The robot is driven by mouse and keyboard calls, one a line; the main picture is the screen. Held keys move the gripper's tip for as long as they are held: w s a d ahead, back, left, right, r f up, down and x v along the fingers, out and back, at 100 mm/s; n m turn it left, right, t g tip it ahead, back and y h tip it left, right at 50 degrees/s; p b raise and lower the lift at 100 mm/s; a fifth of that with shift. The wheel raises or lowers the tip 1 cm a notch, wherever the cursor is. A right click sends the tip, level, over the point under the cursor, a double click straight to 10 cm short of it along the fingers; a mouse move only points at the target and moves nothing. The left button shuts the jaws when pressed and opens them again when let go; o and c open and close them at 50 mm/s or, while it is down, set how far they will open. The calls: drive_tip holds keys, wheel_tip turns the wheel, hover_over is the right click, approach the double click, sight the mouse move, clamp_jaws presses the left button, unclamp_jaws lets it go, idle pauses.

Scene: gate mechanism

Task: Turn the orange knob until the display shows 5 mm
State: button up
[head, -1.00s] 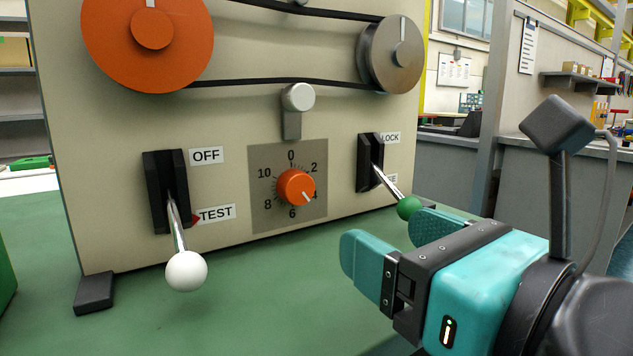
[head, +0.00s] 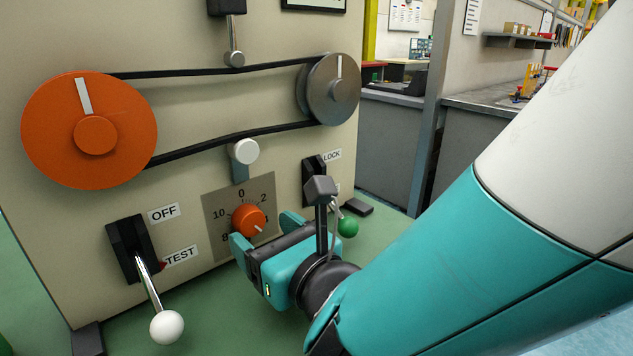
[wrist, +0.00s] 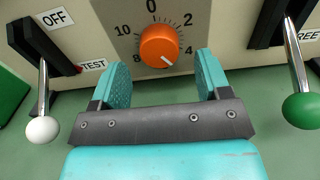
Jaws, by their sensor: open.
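The orange knob (head: 249,219) sits on a grey dial plate on the beige panel. In the wrist view the knob (wrist: 159,46) is whole, and its white mark points to the lower right, near the 4. My gripper (head: 266,234) is open in front of the knob. In the wrist view its two teal fingers (wrist: 161,68) stand apart, just below and to either side of the knob, with nothing between them. I cannot tell the exact gap to the knob. A dark-framed display (head: 313,4) is cut off at the top edge; no reading is visible.
A white-ball lever (head: 167,327) juts out at the left by OFF and TEST labels. A green-ball lever (head: 348,227) is close to my gripper's right. Above are an orange wheel (head: 60,135), a grey pulley (head: 340,95) and a belt. Green bench surface lies below.

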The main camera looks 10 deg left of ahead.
sight(249, 221)
drive_tip(key=shift+p+x, duration=0.4)
drive_tip(key=shift+x, duration=1)
drive_tip(key=c, duration=0.9)
drive_tip(key=shift+a, duration=0.15)
